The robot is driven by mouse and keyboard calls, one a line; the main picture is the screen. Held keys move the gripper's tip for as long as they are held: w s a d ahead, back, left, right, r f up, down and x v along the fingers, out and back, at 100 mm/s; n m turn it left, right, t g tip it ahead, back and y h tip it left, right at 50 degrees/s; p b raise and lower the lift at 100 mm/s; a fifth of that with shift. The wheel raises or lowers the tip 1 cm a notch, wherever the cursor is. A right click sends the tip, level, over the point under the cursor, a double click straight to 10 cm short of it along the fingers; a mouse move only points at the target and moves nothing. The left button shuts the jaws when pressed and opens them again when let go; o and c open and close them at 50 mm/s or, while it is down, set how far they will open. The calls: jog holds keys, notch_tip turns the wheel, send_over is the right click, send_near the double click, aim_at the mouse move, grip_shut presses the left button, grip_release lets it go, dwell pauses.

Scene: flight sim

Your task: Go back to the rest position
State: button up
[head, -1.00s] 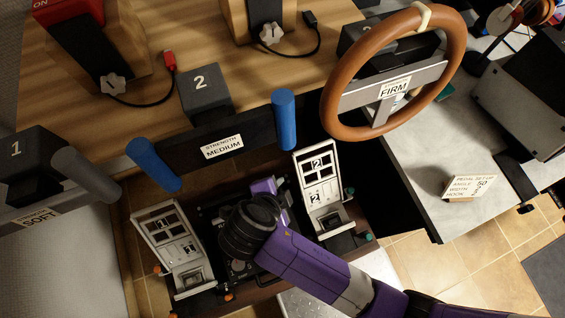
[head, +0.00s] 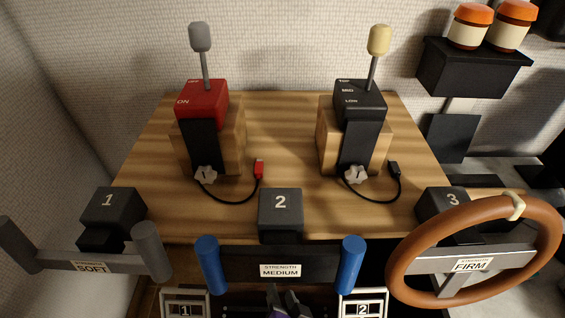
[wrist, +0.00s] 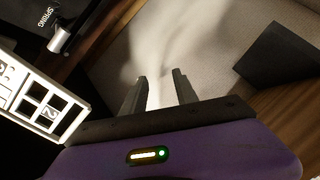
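My gripper (wrist: 160,76) shows in the wrist view with its two dark fingers apart and nothing between them. In the head view only the top of my gripper (head: 283,298) shows at the bottom edge, below the blue-handled yoke (head: 280,252) marked "STRENGTH MEDIUM". It is between the white panels marked 1 (head: 185,303) and 2 (head: 362,303). The rest of my arm is out of the head view. In the wrist view a white panel (wrist: 40,108) lies left of the fingers.
A grey yoke marked "SOFT" (head: 91,265) is at left and a brown wheel marked "FIRM" (head: 471,264) at right. A red lever box (head: 202,103) and a black lever box (head: 359,104) stand on the wooden desk (head: 281,140). Jars (head: 470,27) sit on a shelf at upper right.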

jog(key=s+d+r+n+t, duration=0.6)
jog(key=s+d+r+n, duration=0.1)
jog(key=s+d+r, duration=0.75)
jog(key=s+d+m+g+h, duration=0.1)
jog(key=s+d+h, duration=0.1)
jog(key=s+d, duration=0.3)
jog(key=shift+s+d+f+m+h, duration=0.2)
jog(key=shift+s+d+m+h, duration=0.15)
jog(key=shift+s, duration=0.8)
jog(key=shift+f, duration=0.1)
